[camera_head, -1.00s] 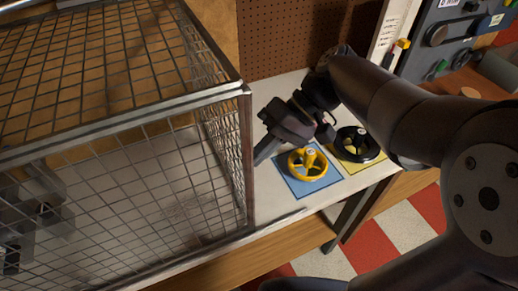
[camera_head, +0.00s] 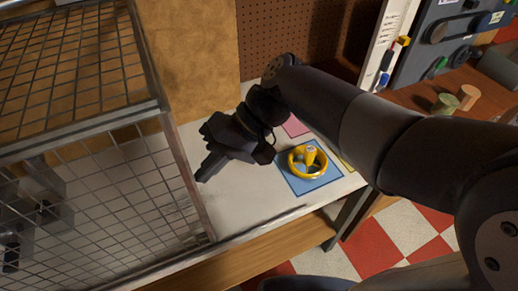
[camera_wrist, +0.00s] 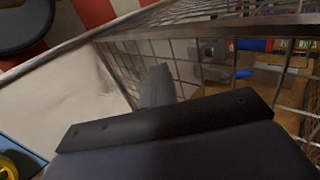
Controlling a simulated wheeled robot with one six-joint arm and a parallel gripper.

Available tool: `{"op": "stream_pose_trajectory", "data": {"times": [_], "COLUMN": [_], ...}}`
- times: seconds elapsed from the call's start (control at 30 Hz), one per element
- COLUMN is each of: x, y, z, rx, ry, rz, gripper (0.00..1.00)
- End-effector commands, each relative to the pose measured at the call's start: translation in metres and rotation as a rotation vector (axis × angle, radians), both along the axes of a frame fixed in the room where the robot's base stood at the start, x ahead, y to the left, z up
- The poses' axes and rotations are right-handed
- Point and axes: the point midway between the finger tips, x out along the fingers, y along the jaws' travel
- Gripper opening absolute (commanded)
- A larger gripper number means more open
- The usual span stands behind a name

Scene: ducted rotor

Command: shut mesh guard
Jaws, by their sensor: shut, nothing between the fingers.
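The mesh guard (camera_head: 152,105) is a wire cage with a grey metal frame, on the left of the head view. Its right edge stands upright on the white bench top. It also shows in the wrist view (camera_wrist: 185,68), with wire mesh in front of and to the right of the fingers. My gripper (camera_head: 203,177) is shut and empty, just right of the guard's right edge. The fingertips (camera_wrist: 158,72) are at or very near the mesh; I cannot tell whether they touch. Grey parts (camera_head: 38,205) show through the mesh.
A yellow handwheel (camera_head: 307,160) sits on a blue square (camera_head: 312,183) on the bench, right of my gripper. A pegboard (camera_head: 290,40) stands behind. The white bench top (camera_head: 235,205) between guard and handwheel is clear.

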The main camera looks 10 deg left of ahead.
Motion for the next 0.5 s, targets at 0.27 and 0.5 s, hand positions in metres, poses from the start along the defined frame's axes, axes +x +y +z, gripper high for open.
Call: {"op": "stream_pose_trajectory", "data": {"times": [0.27, 0.5], "x": [-0.049, -0.087], "y": [0.076, 0.139], "z": [-0.001, -0.001], "rx": [-0.001, -0.002], "ry": [0.001, 0.001], "rz": [0.011, 0.009], "gripper": [0.0, 0.0]}}
